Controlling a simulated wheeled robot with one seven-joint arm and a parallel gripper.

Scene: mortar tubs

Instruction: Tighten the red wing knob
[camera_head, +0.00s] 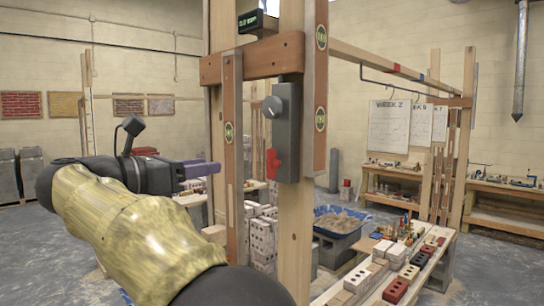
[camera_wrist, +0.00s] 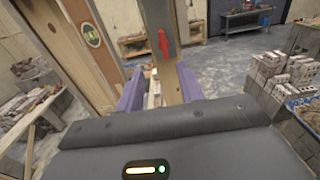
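The red wing knob (camera_head: 272,163) sits on the lower part of a dark grey box (camera_head: 290,130) fixed to an upright wooden post. In the wrist view the red knob (camera_wrist: 163,43) shows near the top, beyond the fingertips. My gripper (camera_head: 205,169) is left of the post at about the knob's height, clearly apart from it. In the wrist view its two purple fingers (camera_wrist: 160,88) stand wide apart with nothing between them. A round grey dial (camera_head: 272,106) sits higher on the same box.
A small display (camera_head: 257,22) is mounted above a wooden crosspiece (camera_head: 262,57). Spirit levels flank the post closely. A bench with bricks (camera_head: 395,268) is at lower right, and a blue tub of mortar (camera_head: 340,220) stands behind. Open floor lies farther right.

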